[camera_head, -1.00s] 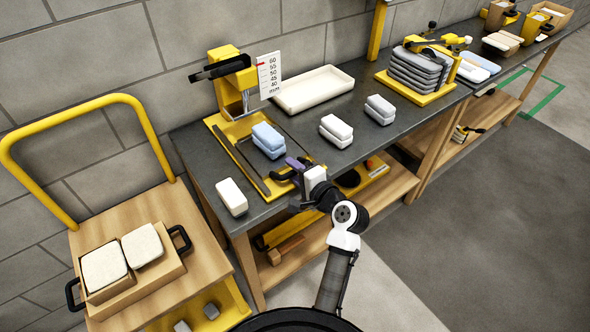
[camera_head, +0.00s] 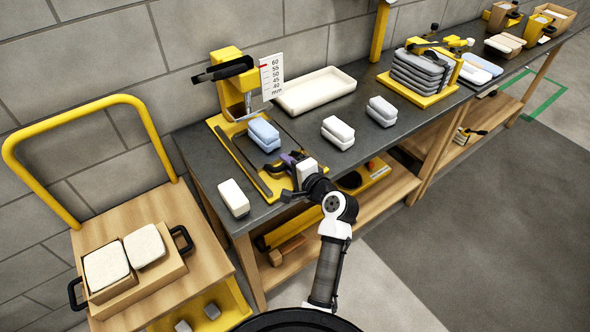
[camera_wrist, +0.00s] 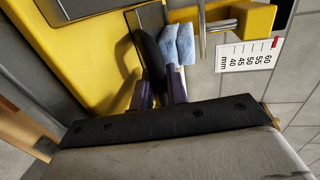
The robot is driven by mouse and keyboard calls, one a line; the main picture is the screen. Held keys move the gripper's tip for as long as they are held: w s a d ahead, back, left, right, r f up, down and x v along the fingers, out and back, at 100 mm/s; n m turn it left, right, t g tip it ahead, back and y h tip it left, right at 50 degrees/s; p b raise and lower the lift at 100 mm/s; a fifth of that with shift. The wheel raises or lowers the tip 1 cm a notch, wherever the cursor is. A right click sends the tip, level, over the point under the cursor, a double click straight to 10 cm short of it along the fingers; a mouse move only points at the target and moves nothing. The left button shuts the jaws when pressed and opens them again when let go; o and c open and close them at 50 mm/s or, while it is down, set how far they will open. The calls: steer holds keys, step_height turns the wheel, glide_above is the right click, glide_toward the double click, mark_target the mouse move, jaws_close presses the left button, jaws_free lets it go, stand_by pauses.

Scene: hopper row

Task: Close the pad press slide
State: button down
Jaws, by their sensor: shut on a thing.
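The pad press (camera_head: 232,82) is a yellow upright with a black lever, on a yellow base with dark rails. Its slide carries two stacked blue pads (camera_head: 264,133) between the rails, in front of the upright and apart from it. My gripper (camera_head: 286,161) has purple fingers and is at the front of the slide. In the wrist view, the fingers (camera_wrist: 159,88) are shut on the slide's black curved handle (camera_wrist: 151,55), with the blue pads (camera_wrist: 179,44) just beyond. The slide's plate is mostly hidden by the pads and my gripper.
A white scale card (camera_head: 272,76) is beside the press upright. White pads (camera_head: 233,198) lie at left and a white pad stack (camera_head: 338,131) at right on the dark bench. A cream tray (camera_head: 315,90) is behind. A cart (camera_head: 205,235) stands left.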

steer(key=c, duration=1.5)
jaws_free()
steer(key=shift+o, duration=0.2)
steer(key=b+v, duration=0.3)
steer(key=v, duration=1)
steer(key=shift+s+d, duration=0.25)
steer(key=shift+s, duration=0.05)
